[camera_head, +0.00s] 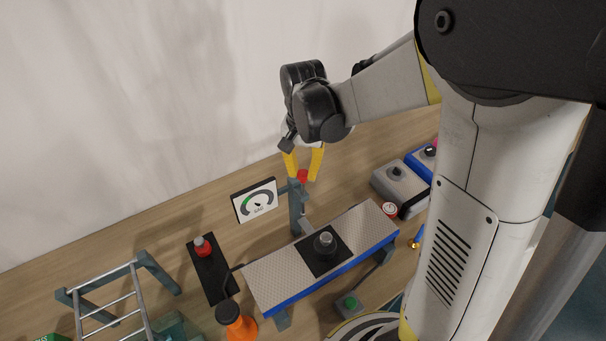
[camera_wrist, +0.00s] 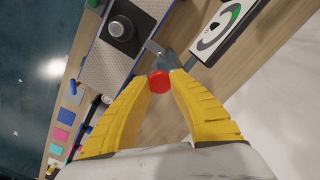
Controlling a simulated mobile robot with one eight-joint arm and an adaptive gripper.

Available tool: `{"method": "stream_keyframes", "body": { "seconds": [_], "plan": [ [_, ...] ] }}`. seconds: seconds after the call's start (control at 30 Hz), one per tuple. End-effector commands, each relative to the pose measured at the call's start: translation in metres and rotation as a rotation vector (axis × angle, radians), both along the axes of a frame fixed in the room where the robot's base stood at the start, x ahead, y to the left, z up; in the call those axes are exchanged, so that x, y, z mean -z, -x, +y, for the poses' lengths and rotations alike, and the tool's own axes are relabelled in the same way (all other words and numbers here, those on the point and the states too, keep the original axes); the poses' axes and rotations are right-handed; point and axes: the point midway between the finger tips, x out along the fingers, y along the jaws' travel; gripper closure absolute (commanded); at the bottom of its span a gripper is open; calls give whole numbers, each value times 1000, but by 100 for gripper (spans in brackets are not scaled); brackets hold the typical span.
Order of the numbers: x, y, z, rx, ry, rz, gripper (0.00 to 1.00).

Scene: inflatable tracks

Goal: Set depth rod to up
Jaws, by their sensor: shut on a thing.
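The depth rod stands beside the metal-topped platform; its red tip (camera_head: 302,175) shows between my gripper's fingertips. In the wrist view the red tip (camera_wrist: 159,81) also sits between the yellow fingertips. My gripper (camera_head: 303,172) is shut on the red tip from above. The grey upright post (camera_head: 296,208) stands below it, at the back edge of the platform. The exact height of the rod is hard to tell, as the fingers cover part of it.
A gauge panel (camera_head: 254,200) stands close left of the post. The platform (camera_head: 283,278) carries a black knob (camera_head: 325,243).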

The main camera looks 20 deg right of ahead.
Motion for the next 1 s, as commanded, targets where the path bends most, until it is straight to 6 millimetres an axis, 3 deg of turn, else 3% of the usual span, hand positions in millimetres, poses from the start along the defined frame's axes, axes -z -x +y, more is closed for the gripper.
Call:
{"method": "stream_keyframes", "body": {
  "seconds": [0.2, 0.23, 0.3, 0.67, 0.77, 1.0],
  "plan": [
    [1, 0, 0, 0, 0, 0, 100],
    [1, 0, 0, 0, 0, 0, 71],
    [1, 0, 0, 0, 0, 0, 50],
    [-2, 0, 0, 0, 0, 0, 48],
    [-14, 0, 0, 0, 0, 0, 48],
    [-66, 0, 0, 0, 0, 0, 48]
  ]
}}
